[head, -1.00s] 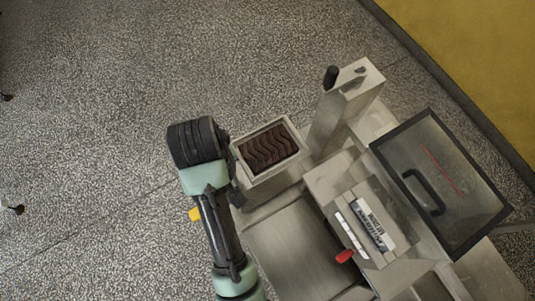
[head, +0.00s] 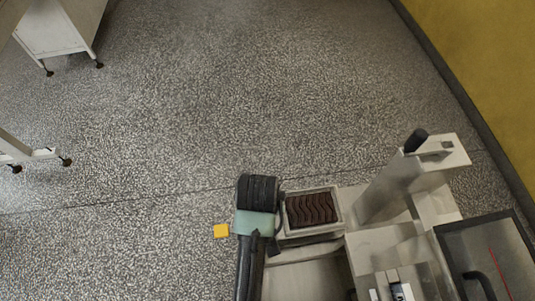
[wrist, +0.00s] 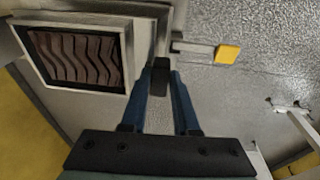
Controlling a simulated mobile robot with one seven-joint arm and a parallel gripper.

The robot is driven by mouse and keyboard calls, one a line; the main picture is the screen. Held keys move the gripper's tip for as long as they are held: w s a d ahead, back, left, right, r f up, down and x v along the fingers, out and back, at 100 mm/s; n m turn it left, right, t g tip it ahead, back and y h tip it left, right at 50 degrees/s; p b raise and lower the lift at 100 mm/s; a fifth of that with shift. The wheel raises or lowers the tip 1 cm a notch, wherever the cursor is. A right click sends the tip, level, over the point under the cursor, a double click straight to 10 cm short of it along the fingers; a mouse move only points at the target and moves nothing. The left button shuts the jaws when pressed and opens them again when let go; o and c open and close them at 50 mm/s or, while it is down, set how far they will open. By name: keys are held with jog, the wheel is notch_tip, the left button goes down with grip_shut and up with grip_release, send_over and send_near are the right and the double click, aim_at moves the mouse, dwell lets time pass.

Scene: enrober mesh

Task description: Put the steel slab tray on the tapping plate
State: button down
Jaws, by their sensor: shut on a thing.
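The steel slab tray (head: 286,219) is a pale, square-rimmed tray with a dark brown, wavy-ridged slab in it. It sits at the near left end of the machine in the head view, right of my gripper (head: 276,246). In the wrist view the tray (wrist: 128,58) is at the upper left, and my gripper (wrist: 160,76) is shut at its side edge. I cannot pick out the tapping plate for certain.
A yellow block (head: 221,231) sticks out left of my gripper, on a grey bar in the wrist view. An upright steel column (head: 395,182) with a black knob and a dark-framed lid (head: 484,258) stand to the right. Open speckled floor lies beyond.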

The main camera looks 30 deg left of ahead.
jog(key=shift+w+f+p, duration=0.1)
jog(key=shift+f+p, duration=0.2)
jog(key=shift+f, duration=2.5)
jog(key=c, duration=0.7)
grip_release()
jog(key=shift+f, duration=0.1)
jog(key=shift+o, duration=0.2)
jog(key=r, duration=0.4)
jog(key=s+r, duration=0.1)
jog(key=r, duration=0.3)
jog(key=s+r, duration=0.1)
jog(key=r, duration=0.3)
jog(key=shift+d+b, duration=0.25)
jog(key=shift+b, duration=0.15)
